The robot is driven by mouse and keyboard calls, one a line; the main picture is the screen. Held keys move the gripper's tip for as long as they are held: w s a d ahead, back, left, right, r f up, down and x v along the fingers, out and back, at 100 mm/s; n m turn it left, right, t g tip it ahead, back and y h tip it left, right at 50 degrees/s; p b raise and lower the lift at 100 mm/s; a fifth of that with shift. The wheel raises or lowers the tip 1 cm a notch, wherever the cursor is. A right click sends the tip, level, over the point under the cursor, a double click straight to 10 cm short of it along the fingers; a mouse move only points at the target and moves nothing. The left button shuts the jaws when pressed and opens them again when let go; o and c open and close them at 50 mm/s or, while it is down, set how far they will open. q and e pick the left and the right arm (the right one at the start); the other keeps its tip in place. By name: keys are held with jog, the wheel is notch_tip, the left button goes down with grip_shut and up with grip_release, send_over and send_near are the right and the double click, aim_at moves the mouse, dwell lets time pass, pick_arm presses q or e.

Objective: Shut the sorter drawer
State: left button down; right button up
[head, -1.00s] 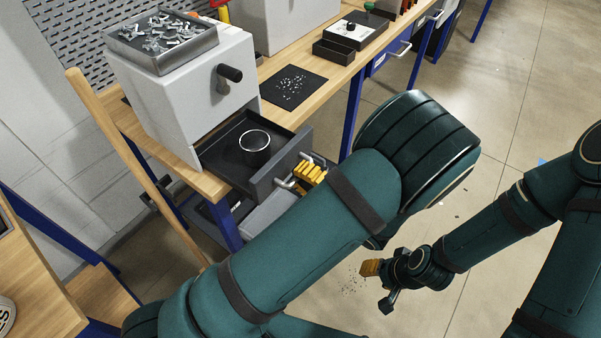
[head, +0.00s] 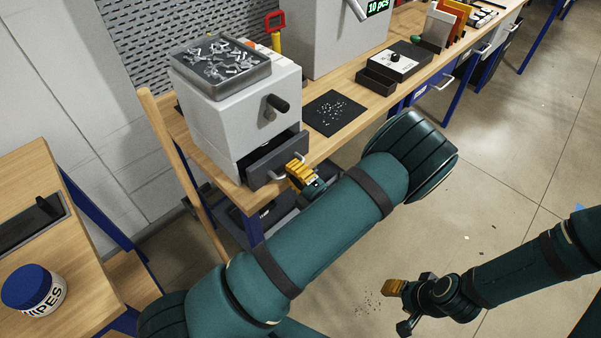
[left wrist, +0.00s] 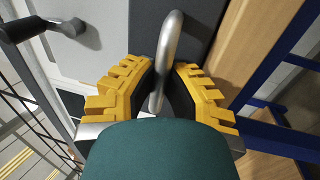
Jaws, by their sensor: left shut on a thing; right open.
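The sorter (head: 230,115) is a light grey box on the wooden bench, with a black knob (head: 278,104) and a metal tray of screws (head: 220,66) on top. Its dark grey drawer (head: 268,168) stands out a little from the box's lower front, and its inside is mostly hidden. My left gripper (head: 301,174) is at the drawer front. In the left wrist view its yellow fingers (left wrist: 163,88) are on either side of the metal bar handle (left wrist: 170,45), gripping it. My right gripper (head: 398,307) is open and empty, low over the floor.
A black mat with small parts (head: 335,112) lies right of the sorter. Beyond it are a dark bin (head: 376,81) and a white-topped device (head: 398,58). A wipes tub (head: 35,290) stands on the left table. Floor at right is mostly clear.

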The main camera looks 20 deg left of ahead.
pick_arm(q)
jog(key=c, duration=1.1)
grip_release()
jog(key=shift+c, duration=0.2)
